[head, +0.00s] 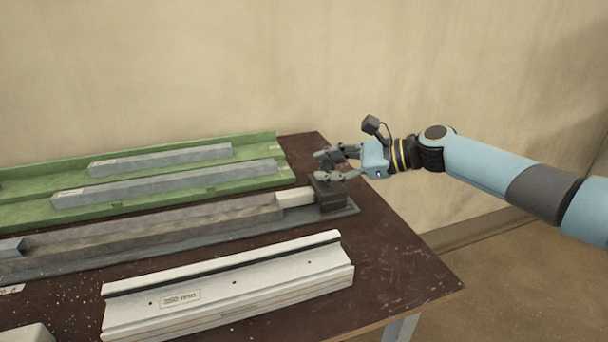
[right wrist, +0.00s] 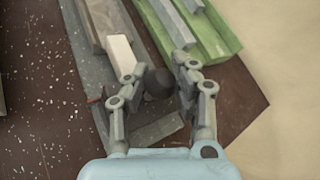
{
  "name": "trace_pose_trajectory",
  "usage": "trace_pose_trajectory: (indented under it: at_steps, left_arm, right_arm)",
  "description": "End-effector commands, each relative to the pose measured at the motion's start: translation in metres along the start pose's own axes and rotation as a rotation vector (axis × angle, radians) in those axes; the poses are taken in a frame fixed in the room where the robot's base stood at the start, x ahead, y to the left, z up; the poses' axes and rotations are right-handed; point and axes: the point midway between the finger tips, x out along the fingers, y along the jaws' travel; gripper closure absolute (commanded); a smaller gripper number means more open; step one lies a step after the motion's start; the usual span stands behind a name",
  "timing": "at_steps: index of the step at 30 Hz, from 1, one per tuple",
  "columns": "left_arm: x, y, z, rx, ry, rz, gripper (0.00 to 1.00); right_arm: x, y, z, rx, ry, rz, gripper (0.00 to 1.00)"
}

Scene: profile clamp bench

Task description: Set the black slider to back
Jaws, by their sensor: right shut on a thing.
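The black slider (head: 329,194) is a dark block at the right end of the long grey clamp rail (head: 130,236). A pale block (head: 295,197) sits against its left side, between it and a grey bar. My right gripper (head: 332,166) is at the top of the slider, coming in from the right. In the right wrist view a dark rounded knob (right wrist: 158,83) lies between the two fingers of the gripper (right wrist: 158,88), and they are shut on it. The fingers hide part of the slider. My left gripper is not in view.
A green tray (head: 265,147) with grey bars (head: 165,185) lies behind the rail. A pale profile (head: 230,285) with a label lies in front. The dark table (head: 395,265) is bare to the right, up to its edge. A wall stands behind.

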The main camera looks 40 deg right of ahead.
Motion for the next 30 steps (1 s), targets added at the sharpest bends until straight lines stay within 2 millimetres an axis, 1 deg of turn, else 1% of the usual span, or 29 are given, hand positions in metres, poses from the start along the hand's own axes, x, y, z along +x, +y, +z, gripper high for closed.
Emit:
trace_pose_trajectory:
  at_steps: [1, 6, 15, 16, 21, 22, 27, 30]
  left_arm:
    - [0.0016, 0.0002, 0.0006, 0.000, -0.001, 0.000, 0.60]
    - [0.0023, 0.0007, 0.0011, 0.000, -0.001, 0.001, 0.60]
    - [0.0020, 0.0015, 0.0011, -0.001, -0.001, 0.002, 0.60]
    - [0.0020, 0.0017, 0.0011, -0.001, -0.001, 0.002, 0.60]
    - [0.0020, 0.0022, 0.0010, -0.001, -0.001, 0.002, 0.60]
    - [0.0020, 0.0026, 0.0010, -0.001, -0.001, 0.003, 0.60]
    - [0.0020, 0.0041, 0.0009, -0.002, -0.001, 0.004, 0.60]
    - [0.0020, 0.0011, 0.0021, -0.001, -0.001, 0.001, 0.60]
  right_arm:
    - [-0.0033, -0.0009, -0.0042, 0.000, 0.004, 0.001, 1.00]
    - [-0.0079, -0.0037, -0.0065, 0.001, 0.002, 0.001, 1.00]
    - [-0.0086, -0.0048, -0.0070, 0.000, 0.005, -0.001, 1.00]
    - [-0.0086, -0.0049, -0.0070, 0.000, 0.005, -0.001, 0.73]
    - [-0.0082, -0.0047, -0.0064, 0.000, 0.003, -0.001, 0.51]
    - [-0.0081, -0.0046, -0.0062, 0.000, 0.003, 0.000, 0.48]
    - [-0.0077, -0.0042, -0.0057, 0.000, 0.001, 0.000, 0.48]
    - [-0.0087, -0.0041, -0.0058, 0.000, 0.001, 0.001, 0.48]
